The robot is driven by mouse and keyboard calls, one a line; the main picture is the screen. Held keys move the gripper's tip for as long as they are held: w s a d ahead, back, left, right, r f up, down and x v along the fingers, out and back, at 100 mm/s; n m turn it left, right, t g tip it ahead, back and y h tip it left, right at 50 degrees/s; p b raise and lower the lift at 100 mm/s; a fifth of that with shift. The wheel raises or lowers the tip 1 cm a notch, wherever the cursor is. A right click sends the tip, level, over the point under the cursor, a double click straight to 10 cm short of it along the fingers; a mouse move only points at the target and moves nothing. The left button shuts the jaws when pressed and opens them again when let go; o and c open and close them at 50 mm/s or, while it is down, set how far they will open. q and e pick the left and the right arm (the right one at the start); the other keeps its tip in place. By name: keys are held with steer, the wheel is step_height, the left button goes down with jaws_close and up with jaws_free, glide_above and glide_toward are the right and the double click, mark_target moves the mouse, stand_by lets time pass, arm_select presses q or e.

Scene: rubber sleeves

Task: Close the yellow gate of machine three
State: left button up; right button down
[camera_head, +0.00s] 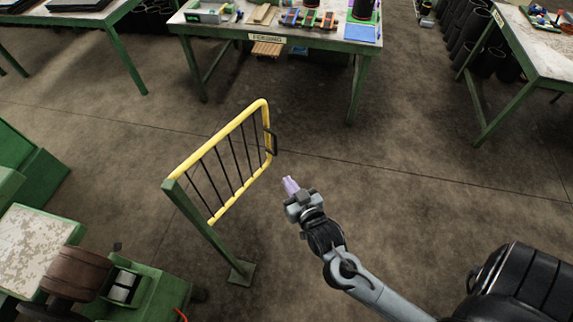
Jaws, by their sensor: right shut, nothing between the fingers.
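The yellow gate (220,160) is a tubular frame with dark bars, hinged on a green post (208,230) with a foot plate on the floor. It stands swung away from the green machine (135,290) at the lower left, its free end pointing up and right. A dark handle (272,142) sits on that free end. My right gripper (290,185) is shut and empty. It shows a little below and right of the handle, apart from the gate. My left gripper is not in view. No machine number is readable.
A green-legged table (290,35) with coloured items stands beyond the gate. Another table (530,45) is at the upper right, with several black cylinders (470,40) beside it. A third table (70,20) is at the upper left. The floor right of the gate is clear.

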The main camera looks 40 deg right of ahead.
step_height(320, 180, down, 6)
steer(key=w+d+r+m+t+h+b, duration=0.1)
steer(key=d+t+h+b, duration=0.15)
steer(key=b, duration=0.25)
glide_toward(276, 145)
steer(key=shift+g, duration=0.35)
steer(key=x, duration=0.5)
steer(key=shift+w+a+r, duration=0.15)
steer(key=shift+r, duration=0.1)
steer(key=shift+b+x, duration=0.3)
steer(key=shift+x, duration=0.45)
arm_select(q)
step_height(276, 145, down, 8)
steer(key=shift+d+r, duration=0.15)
arm_select(e)
steer(key=shift+w, duration=0.15)
